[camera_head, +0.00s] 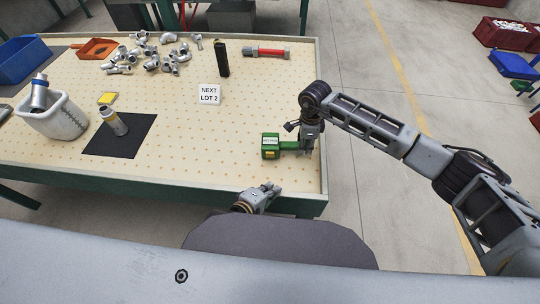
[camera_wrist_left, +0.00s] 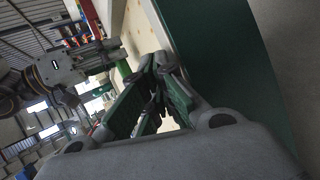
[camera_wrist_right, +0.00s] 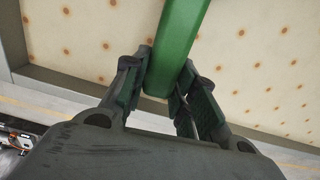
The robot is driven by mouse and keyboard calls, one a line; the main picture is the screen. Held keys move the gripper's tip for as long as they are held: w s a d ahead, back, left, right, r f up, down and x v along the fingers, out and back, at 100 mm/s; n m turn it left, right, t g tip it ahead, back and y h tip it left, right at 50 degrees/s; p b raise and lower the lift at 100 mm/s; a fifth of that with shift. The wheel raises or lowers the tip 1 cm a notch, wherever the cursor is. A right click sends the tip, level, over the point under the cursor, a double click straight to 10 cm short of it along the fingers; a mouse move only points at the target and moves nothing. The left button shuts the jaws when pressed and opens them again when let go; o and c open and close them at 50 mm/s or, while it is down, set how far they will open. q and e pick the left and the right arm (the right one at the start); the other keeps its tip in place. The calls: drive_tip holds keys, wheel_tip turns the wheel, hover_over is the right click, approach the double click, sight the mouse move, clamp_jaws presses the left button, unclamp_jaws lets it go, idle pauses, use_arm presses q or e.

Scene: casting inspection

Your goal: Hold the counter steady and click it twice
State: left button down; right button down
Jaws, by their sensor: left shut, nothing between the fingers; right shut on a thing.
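The green counter (camera_head: 270,146) lies near the front right corner of the table, with a white label and a yellow part on its body. Its green handle points right. My right gripper (camera_head: 304,146) is shut on that handle, and the right wrist view shows the green handle (camera_wrist_right: 178,45) between the fingers (camera_wrist_right: 163,88). My left gripper (camera_head: 272,190) is at the table's front edge, below the counter and apart from it. In the left wrist view its fingers (camera_wrist_left: 160,75) are together and empty. The counter's display cannot be read.
A white sign (camera_head: 209,94) reads "NEXT LOT 2". A white bin (camera_head: 62,122) and a black mat (camera_head: 122,146) are left. The table between mat and counter is clear.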

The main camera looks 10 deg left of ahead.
use_arm(q)
drive_tip(key=shift+w, duration=0.15)
drive_tip(key=shift+w+a, duration=0.15)
drive_tip(key=shift+w, duration=1.95)
drive_tip(key=shift+w+a, duration=0.15)
drive_tip(key=shift+w, duration=1.95)
drive_tip(key=shift+w, duration=0.9)
drive_tip(key=shift+s, duration=0.9)
drive_tip(key=shift+s+d, duration=0.2)
drive_tip(key=shift+s, duration=2.3)
